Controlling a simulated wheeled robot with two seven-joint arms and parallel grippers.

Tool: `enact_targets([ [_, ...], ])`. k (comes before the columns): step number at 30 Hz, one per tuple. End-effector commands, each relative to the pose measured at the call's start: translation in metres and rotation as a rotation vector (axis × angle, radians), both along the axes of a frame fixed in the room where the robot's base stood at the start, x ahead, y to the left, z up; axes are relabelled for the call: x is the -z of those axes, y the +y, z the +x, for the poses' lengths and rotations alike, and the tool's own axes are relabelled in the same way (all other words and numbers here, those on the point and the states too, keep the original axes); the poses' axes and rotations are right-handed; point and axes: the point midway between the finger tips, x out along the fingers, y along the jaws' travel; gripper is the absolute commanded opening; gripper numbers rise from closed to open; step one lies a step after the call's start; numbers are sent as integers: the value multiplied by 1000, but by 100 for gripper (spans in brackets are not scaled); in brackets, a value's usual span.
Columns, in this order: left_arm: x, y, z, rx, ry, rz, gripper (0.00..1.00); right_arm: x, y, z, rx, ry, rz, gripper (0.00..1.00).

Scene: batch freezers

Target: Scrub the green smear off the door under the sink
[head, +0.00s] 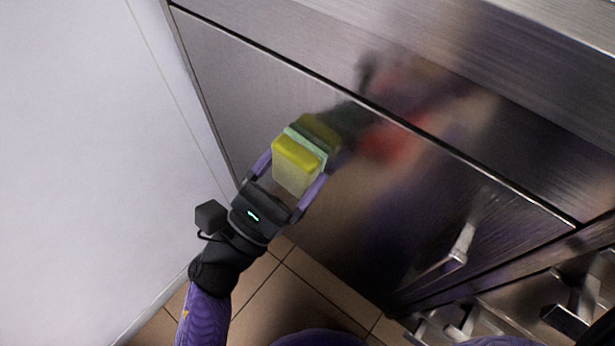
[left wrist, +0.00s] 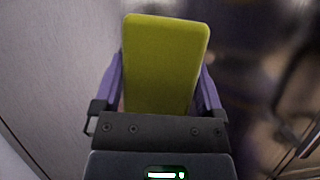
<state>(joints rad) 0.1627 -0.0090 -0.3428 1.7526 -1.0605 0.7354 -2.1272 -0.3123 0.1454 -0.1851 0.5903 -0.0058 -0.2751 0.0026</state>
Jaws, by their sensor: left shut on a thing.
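My left gripper (head: 293,172) is shut on a yellow sponge (head: 291,166) with a pale green layer on its far side. The sponge also shows between the purple fingers in the left wrist view (left wrist: 163,65). Its green side faces the brushed steel door (head: 225,85), close to the upper left part of the panel. A blurred yellow-green reflection lies right beside it; I cannot tell whether sponge and door touch. I see no distinct green smear; the sponge and gripper hide part of the door. My right gripper is not in view.
A metal handle (head: 460,246) sticks out from the door at the lower right. A white wall (head: 80,150) stands close on the left. More steel fittings (head: 570,310) jut out at the bottom right. The tiled floor (head: 310,290) below is bare.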

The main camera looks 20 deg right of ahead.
Motion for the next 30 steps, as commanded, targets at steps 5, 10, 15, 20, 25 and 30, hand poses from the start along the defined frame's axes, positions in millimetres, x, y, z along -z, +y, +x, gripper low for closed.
enact_targets([
  [5,2,12,15,-1,1,1,25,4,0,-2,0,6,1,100],
  [10,2,16,20,-1,0,2,25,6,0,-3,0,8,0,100],
  [15,3,27,38,-1,0,3,25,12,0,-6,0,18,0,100],
  [20,2,33,49,-2,1,3,25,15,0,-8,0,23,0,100],
  [25,0,34,49,-2,1,1,25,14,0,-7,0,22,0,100],
  [30,0,38,46,-2,1,1,25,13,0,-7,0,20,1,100],
])
